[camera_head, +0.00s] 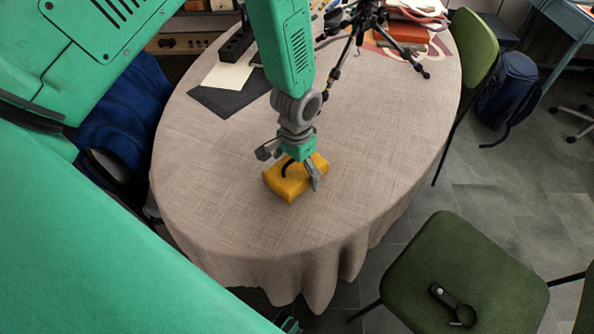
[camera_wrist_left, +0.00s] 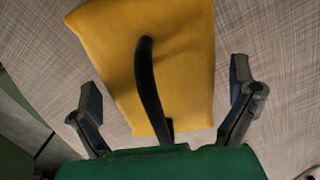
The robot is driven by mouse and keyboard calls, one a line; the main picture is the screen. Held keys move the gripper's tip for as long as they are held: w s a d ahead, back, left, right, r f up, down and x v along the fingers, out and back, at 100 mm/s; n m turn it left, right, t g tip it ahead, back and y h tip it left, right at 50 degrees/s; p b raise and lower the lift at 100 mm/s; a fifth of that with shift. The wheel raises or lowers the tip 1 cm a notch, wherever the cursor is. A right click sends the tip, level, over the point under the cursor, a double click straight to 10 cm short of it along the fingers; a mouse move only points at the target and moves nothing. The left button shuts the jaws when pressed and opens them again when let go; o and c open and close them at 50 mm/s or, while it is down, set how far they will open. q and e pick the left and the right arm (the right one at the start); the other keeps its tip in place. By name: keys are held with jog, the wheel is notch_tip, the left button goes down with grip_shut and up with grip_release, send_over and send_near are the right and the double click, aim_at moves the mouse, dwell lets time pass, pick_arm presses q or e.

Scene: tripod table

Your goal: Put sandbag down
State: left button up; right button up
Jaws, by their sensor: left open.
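The yellow sandbag (camera_head: 283,188) lies on the cloth-covered table (camera_head: 375,130), near its front end. My left gripper (camera_head: 290,168) is over it with the jaws spread. In the left wrist view the sandbag (camera_wrist_left: 185,60) fills the middle, with its black strap handle (camera_wrist_left: 148,80) running between the two fingers. The fingers of the left gripper (camera_wrist_left: 168,112) stand wide apart on either side of the handle and do not close on it. I cannot tell whether the fingertips touch the bag. The right gripper is not clearly in view.
A black tripod (camera_head: 362,25) stands on the far part of the table. Dark and cream sheets (camera_head: 225,95) and a black power strip (camera_head: 237,42) lie at the far left. Green chairs (camera_head: 465,270) stand at the right. The tabletop right of the sandbag is clear.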

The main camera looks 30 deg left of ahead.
pick_arm(q)
jog(key=shift+r, duration=0.1)
jog(key=c, duration=1.5)
